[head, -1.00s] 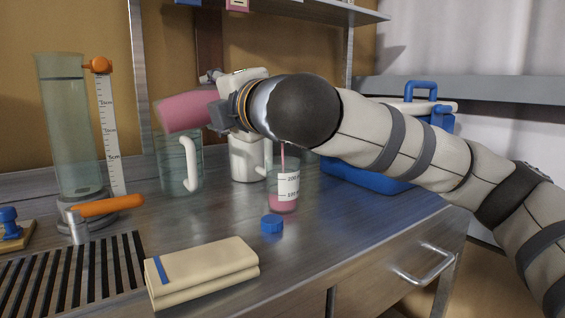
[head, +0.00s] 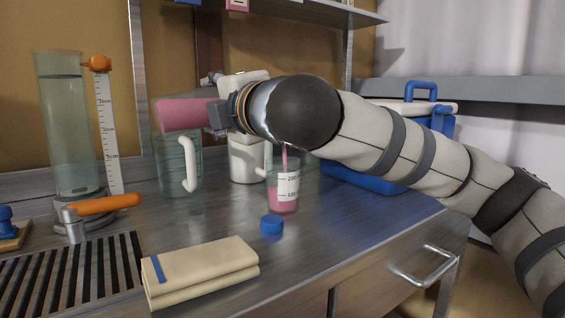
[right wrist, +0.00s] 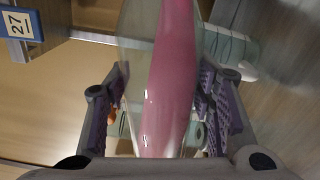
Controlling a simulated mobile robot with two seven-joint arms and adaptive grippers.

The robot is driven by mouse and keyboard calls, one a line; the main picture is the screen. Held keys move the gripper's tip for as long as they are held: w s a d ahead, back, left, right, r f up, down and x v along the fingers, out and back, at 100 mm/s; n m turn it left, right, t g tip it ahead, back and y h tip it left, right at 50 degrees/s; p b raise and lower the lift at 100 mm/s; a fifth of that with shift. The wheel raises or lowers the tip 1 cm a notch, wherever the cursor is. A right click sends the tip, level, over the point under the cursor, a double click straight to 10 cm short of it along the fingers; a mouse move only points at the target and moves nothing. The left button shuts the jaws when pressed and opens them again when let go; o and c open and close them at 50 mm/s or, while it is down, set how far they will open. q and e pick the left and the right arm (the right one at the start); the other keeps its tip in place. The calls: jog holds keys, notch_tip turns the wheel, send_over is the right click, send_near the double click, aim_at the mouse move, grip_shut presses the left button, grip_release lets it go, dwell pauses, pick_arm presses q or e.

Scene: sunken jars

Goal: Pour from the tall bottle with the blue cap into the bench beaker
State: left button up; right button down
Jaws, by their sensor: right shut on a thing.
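The tall bottle (head: 185,114), filled with pink liquid, lies nearly level in my right gripper (head: 218,114), its base end pointing left. It also shows as a pink shape between the fingers in the right wrist view (right wrist: 168,85). The bottle's mouth is hidden behind my right arm. A thin pink stream drops into the bench beaker (head: 283,190), a clear beaker with a white graduated label and pink liquid in it. The blue cap (head: 271,224) lies on the bench in front of the beaker. My left gripper is not in view.
A clear jug (head: 172,165) and a white container (head: 246,160) stand behind the beaker. A tall water-filled cylinder (head: 68,130) with a ruler stands at left. A folded cloth (head: 205,272) lies in front, and a blue carrier (head: 365,178) stands behind right.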

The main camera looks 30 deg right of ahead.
jog(key=shift+r+m, duration=0.2)
jog(key=shift+m, duration=0.1)
dwell(0.7)
dwell(1.2)
